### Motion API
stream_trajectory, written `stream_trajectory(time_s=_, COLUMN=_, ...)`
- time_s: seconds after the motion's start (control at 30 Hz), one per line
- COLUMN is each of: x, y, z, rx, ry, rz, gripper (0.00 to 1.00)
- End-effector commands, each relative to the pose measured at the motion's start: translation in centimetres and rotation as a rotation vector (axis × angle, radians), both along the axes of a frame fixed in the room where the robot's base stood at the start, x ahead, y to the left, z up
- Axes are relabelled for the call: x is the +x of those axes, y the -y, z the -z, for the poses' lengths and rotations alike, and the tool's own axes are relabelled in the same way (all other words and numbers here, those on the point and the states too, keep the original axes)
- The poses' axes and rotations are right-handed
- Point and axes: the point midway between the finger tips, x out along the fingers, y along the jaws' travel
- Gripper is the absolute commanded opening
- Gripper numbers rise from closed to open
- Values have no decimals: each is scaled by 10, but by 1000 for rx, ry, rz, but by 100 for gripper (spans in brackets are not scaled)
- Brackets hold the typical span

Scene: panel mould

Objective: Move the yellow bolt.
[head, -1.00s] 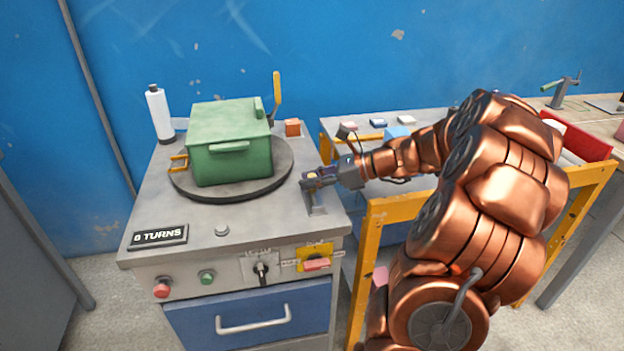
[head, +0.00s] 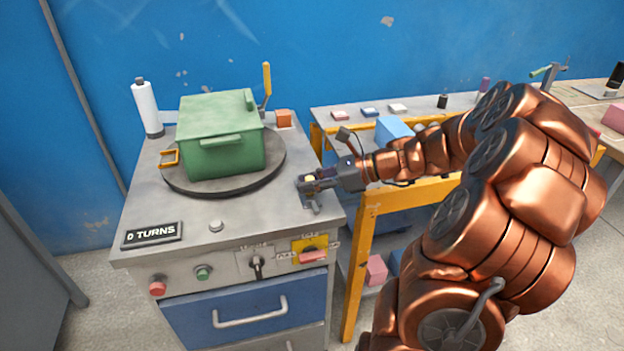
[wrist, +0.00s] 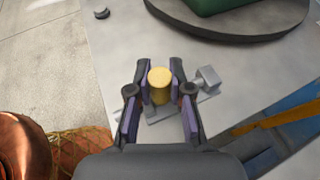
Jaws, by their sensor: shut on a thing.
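The yellow bolt (wrist: 160,84) is a short round-topped cylinder, upright between my fingertips in the wrist view. My gripper (wrist: 161,88) is shut on it, with one purple-lined finger on each side. In the head view my gripper (head: 306,184) is low over the right edge of the grey machine top, and the bolt shows there only as a small yellow spot (head: 310,178). Under the bolt is a grey metal bracket (wrist: 207,80) with a block at its right end. The fingers hide the bolt's lower end, so I cannot tell how it meets the bracket.
A green lidded mould (head: 222,140) stands on a dark round turntable (head: 272,178) behind and left of my gripper. A "0 TURNS" sign (head: 152,235), knobs and a yellow-plated switch (head: 311,250) are at the machine's front. A yellow-framed bench (head: 366,250) stands to the right.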

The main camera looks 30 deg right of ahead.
Motion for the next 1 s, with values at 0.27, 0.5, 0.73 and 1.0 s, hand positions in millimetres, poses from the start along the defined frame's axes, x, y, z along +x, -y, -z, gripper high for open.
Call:
stream_trajectory(time_s=0.27, x=-2, y=-2, z=1, rx=0, ry=-5, rz=-8, gripper=46)
stream_trajectory(time_s=0.5, x=-2, y=-1, z=1, rx=1, ry=-4, rz=-5, gripper=46)
stream_trajectory(time_s=0.73, x=-9, y=9, z=-4, rx=-1, ry=-4, rz=0, gripper=46)
stream_trajectory(time_s=1.0, x=-39, y=45, z=-23, rx=-4, ry=-2, rz=2, gripper=46)
